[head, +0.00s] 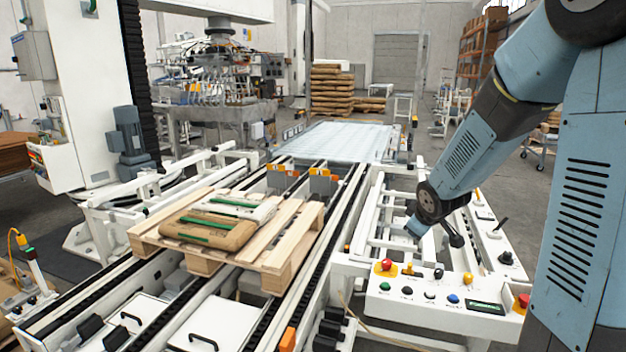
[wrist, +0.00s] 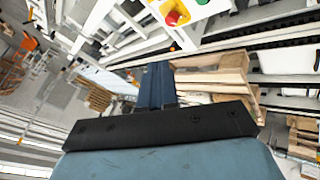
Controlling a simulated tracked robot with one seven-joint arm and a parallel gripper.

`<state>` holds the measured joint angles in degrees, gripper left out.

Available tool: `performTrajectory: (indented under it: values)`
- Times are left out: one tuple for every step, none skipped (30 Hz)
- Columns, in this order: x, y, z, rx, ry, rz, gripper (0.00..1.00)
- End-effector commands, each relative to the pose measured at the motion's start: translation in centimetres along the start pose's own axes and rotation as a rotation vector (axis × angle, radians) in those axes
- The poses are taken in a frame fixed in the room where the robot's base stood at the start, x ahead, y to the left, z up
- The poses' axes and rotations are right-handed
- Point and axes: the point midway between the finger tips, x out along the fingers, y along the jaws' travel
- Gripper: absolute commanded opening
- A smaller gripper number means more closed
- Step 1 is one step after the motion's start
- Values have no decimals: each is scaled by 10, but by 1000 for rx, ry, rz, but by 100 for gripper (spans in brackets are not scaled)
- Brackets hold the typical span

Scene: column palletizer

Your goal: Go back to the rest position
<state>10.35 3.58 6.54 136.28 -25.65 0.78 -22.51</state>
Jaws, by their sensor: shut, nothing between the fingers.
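My gripper (head: 415,229) hangs at the end of my bent arm, above the white frame behind the control panel (head: 400,299), right of the conveyor. In the wrist view its dark blue fingers (wrist: 158,70) are together, with nothing seen between them. The fingers appear clear of the surfaces around them, though the exact gap cannot be told. The wooden pallet (head: 282,250) with a brown bag (head: 190,233) and a white bag (head: 245,205) on it stands on the conveyor, left of my gripper and apart from it.
The panel carries a red knob (head: 386,265), several buttons and another red knob (head: 521,302) at its right end. A black-knobbed lever (head: 499,225) stands behind it. Conveyor rails run along the left. Stacked brown bags (head: 331,88) stand at the back.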

Motion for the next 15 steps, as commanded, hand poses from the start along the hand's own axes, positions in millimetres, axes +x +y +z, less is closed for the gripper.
performTrajectory:
  values:
    - [-17, 2, -1, 26, -10, 13, 0]
    - [-26, 2, -1, 45, -18, 17, 0]
    - [-37, 2, 1, 72, -31, 23, 0]
    - [-46, 2, 2, 92, -40, 27, 0]
    - [-55, 2, 3, 113, -48, 30, 0]
    - [-66, 1, 5, 139, -59, 34, 0]
    - [-75, 0, 6, 161, -66, 36, 0]
    - [-84, -1, 7, 181, -73, 39, 0]
    - [-95, -3, 9, 210, -81, 41, 0]
    - [-104, -4, 11, 230, -88, 42, 0]
    - [-112, -6, 12, 253, -94, 42, 0]
    - [-124, -8, 15, 280, -102, 43, 0]
    - [-132, -10, 16, 303, -106, 43, 0]
    - [-140, -13, 18, 325, -110, 42, 0]
    - [-151, -16, 21, 354, -116, 40, 0]
